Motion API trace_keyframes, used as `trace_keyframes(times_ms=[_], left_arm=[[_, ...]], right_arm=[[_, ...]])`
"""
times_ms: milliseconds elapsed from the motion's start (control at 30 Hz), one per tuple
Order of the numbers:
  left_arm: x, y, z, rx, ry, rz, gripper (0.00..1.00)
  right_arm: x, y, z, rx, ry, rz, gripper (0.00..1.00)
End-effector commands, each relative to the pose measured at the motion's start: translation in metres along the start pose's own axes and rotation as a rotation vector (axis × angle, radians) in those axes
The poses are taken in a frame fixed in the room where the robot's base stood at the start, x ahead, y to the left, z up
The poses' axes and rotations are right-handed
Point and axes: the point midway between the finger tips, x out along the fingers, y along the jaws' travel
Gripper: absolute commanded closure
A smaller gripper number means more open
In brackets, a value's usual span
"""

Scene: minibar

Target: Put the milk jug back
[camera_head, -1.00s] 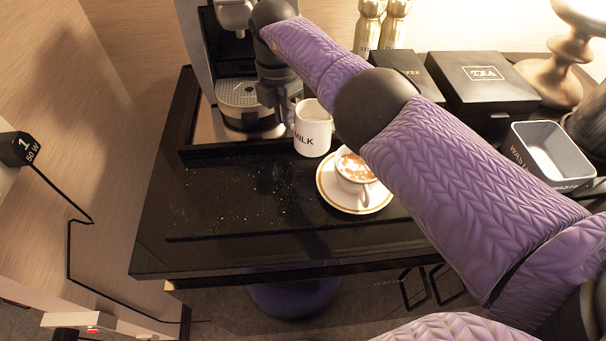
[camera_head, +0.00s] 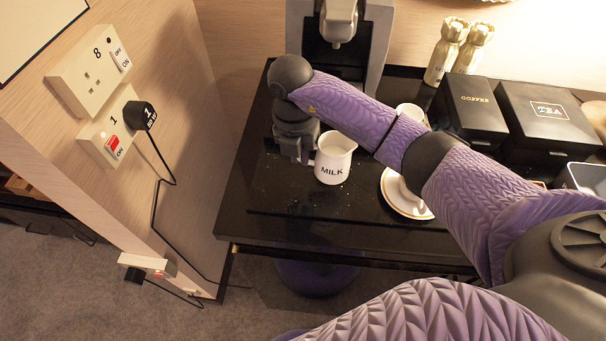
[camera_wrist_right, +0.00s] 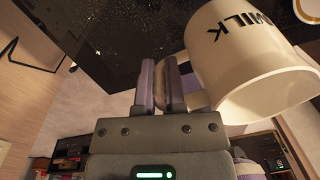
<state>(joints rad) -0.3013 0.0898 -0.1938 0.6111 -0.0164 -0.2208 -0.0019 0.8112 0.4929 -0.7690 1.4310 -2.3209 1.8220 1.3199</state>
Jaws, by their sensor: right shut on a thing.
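The white milk jug (camera_head: 335,160), lettered MILK, is upright over the black counter in the head view, left of the saucer. My right gripper (camera_head: 304,152) is at its handle, on the jug's left side. In the right wrist view the jug (camera_wrist_right: 250,65) fills the upper right, and the fingers of the right gripper (camera_wrist_right: 161,82) are shut on its handle. I cannot tell clearly whether the jug's base touches the counter. My left gripper is not in view.
The coffee machine (camera_head: 375,45) stands behind. Coffee (camera_head: 472,98) and tea (camera_head: 548,108) boxes are at right. The front left counter (camera_head: 262,212) is clear.

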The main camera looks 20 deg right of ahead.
Motion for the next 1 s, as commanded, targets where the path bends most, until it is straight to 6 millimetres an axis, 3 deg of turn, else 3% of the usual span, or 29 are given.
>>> trace_keyframes(times_ms=[333, 667, 700, 833, 1000], left_arm=[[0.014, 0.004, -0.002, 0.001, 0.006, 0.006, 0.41], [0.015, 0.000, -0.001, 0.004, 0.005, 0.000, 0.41], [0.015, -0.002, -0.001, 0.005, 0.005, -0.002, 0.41], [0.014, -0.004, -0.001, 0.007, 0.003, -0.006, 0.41], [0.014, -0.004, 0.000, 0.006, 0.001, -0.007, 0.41]], right_arm=[[0.055, 0.004, -0.001, 0.001, 0.001, 0.000, 1.00], [0.059, 0.005, 0.000, 0.000, -0.002, 0.002, 1.00], [0.059, 0.005, 0.000, 0.000, -0.001, 0.002, 0.83], [0.058, 0.005, 0.000, 0.000, -0.001, 0.002, 0.55], [0.058, 0.004, 0.000, 0.000, -0.001, 0.002, 0.52]])
